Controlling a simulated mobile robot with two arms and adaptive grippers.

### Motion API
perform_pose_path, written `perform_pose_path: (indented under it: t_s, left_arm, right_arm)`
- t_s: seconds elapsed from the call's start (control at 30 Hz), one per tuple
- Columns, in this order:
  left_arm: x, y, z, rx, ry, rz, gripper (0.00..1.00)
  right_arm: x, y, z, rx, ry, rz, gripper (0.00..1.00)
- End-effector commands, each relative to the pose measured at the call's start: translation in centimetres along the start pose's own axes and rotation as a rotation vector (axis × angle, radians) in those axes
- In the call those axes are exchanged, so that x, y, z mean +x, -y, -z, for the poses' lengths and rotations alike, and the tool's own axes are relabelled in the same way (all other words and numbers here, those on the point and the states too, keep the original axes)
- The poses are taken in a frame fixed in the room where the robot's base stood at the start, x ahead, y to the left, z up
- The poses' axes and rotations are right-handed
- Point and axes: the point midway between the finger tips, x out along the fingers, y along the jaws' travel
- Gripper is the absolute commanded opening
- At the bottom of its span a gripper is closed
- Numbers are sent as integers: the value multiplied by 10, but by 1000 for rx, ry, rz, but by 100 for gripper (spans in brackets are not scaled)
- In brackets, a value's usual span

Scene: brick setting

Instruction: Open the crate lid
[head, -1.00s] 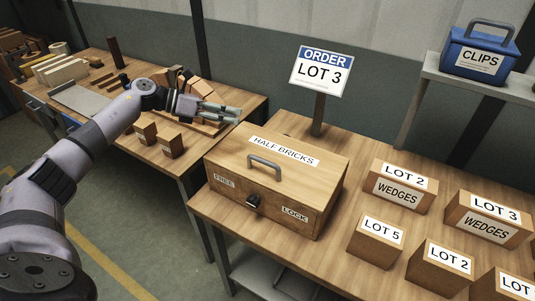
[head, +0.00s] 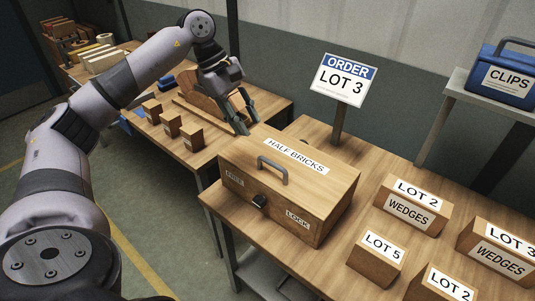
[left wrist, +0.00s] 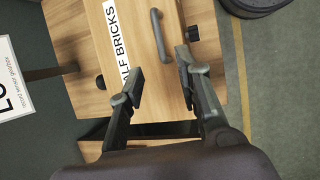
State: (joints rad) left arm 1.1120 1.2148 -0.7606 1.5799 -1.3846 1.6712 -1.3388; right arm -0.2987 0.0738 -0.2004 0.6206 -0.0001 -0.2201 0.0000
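The wooden crate (head: 283,218) marked HALF BRICKS stands on the near table with its lid (head: 316,178) shut. A grey handle (head: 273,169) arches from the lid top. A dark latch (head: 259,201) sits on the front face between the FREE and LOCK labels, nearer FREE. My left gripper (head: 244,123) is open and empty above the gap between the tables, just beyond the crate's back left corner. In the left wrist view, its spread fingers (left wrist: 160,68) point towards the lid, with the handle (left wrist: 158,35) ahead and the latch (left wrist: 192,33) at the right. My right gripper is not in view.
An ORDER LOT 3 sign (head: 345,80) stands behind the crate. Boxes of wedges (head: 412,209) and smaller lot boxes (head: 376,260) stand to its right. A blue CLIPS box (head: 504,77) sits on a raised shelf. The left table holds small blocks (head: 191,137).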

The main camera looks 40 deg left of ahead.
Motion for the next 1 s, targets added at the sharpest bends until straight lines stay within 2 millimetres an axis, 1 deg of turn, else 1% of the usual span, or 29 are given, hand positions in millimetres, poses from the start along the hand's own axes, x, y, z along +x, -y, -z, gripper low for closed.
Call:
perform_pose_path:
  t_s: [0.03,0.13,0.3,0.4,0.5,0.6,0.7,1.0]
  left_arm:
    - [11,1,-1,0,1,7,32]
    - [33,1,-1,-1,2,6,32]
    - [69,0,-2,-1,3,4,32]
    - [87,0,-2,-1,3,4,32]
    - [102,0,-1,-2,2,1,32]
    - [112,0,-1,-1,3,0,32]
    - [117,0,-1,-1,2,-1,32]
    - [120,0,0,-2,2,-1,31]
  right_arm:
    - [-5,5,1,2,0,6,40]
    - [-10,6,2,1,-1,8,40]
    - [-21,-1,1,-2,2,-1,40]
    - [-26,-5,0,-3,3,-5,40]
    - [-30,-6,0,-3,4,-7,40]
    - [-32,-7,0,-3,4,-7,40]
    - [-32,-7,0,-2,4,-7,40]
    - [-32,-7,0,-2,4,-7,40]
